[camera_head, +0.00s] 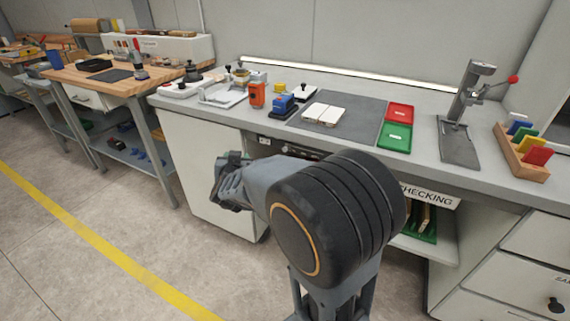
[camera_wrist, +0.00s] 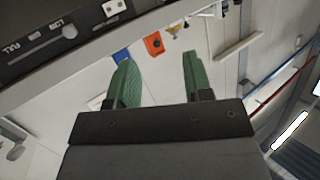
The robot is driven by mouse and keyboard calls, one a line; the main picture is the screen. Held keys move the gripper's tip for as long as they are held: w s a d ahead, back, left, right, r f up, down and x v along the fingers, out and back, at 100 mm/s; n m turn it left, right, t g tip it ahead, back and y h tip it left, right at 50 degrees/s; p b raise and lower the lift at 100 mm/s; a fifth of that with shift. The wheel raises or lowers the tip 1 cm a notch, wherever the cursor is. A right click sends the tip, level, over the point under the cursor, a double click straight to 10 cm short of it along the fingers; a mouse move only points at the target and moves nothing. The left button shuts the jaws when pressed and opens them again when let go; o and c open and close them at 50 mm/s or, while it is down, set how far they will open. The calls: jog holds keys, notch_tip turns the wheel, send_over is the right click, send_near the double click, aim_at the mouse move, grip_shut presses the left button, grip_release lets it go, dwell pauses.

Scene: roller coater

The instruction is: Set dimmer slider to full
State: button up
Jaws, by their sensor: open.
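In the head view, a strip of a dark panel (camera_head: 300,153) shows under the bench top, mostly hidden by my arm. My gripper (camera_head: 232,185) is in front of the bench, below its top. In the wrist view its green fingers (camera_wrist: 157,58) are apart and empty, to the right of the knob.
The grey bench top (camera_head: 430,160) holds an orange device (camera_head: 257,95), a blue block (camera_head: 284,104), red (camera_head: 399,112) and green (camera_head: 394,137) trays and a lever press (camera_head: 462,120). Floor left of my gripper is clear.

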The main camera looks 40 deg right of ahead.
aim_at(284, 150)
jog(key=s+d+f+m+g+h+b, duration=0.35)
jog(key=d+f+m+h, duration=0.2)
jog(key=d+h, duration=0.2)
jog(key=shift+n+g+h, duration=0.25)
jog(key=shift+g+h, duration=0.2)
jog(key=shift+g, duration=0.3)
jog(key=b+x, duration=0.2)
jog(key=x, duration=1.1)
jog(key=shift+w+d, duration=0.3)
grip_shut()
